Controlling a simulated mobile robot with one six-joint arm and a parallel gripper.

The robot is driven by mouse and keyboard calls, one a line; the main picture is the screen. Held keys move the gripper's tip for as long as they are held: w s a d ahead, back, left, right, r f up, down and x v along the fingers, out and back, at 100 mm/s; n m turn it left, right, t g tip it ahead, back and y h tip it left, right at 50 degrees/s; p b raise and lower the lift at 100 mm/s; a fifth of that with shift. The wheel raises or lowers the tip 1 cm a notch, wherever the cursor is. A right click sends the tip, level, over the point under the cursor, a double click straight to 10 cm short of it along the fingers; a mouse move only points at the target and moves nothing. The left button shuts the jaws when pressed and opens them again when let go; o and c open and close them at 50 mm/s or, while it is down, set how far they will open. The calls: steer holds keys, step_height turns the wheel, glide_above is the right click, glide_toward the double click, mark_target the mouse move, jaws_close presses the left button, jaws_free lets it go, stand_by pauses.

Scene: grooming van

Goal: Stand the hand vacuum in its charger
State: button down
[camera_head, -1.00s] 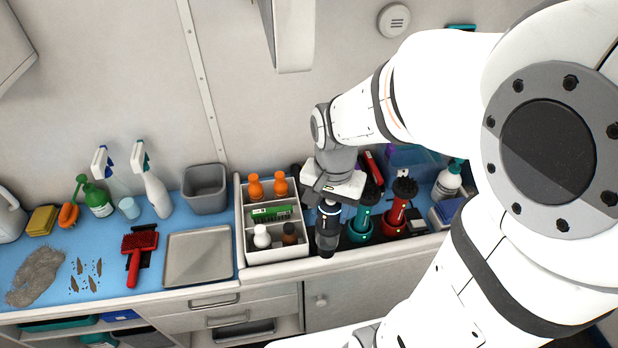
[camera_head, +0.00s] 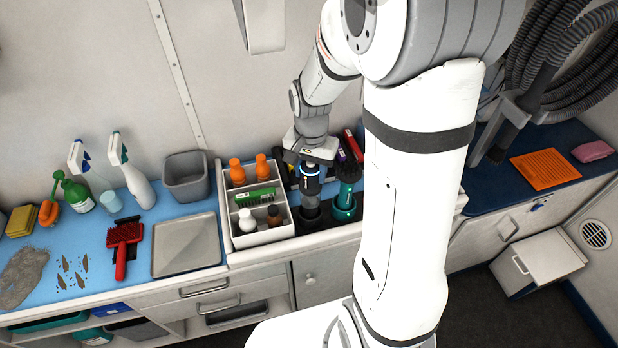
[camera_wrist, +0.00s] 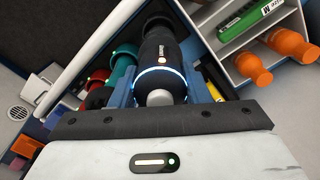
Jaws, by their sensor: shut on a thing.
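The hand vacuum (camera_head: 310,184), dark with a lit blue ring, is upright in my gripper (camera_head: 311,166), which is shut on it near its top. In the wrist view the vacuum (camera_wrist: 160,58) lies between my two fingers (camera_wrist: 166,92), its far end pointing away from the camera. A dark round base, seemingly the charger (camera_head: 309,214), is directly under the vacuum. I cannot tell whether the vacuum's lower end rests in it or is just above it.
A teal tool (camera_head: 347,190) stands close on the right, and a white divided caddy (camera_head: 262,237) with bottles is close on the left. A grey tray (camera_head: 186,246) and red brush (camera_head: 124,240) lie further left. My arm hides counter to the right.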

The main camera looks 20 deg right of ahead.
steer(key=shift+f, duration=1.4)
steer(key=shift+f, duration=0.2)
steer(key=c, duration=0.8)
jaws_free()
step_height(320, 180, up, 12)
steer(key=shift+r+b, duration=0.1)
steer(key=shift+b, duration=0.3)
steer(key=s+r+n+t, duration=0.1)
steer(key=s+r+n, duration=0.1)
steer(key=s, duration=0.5)
steer(key=s+r+n+t, duration=0.2)
steer(key=s+r+n, duration=0.1)
steer(key=s+n, duration=0.2)
steer(key=shift+s, duration=1.25)
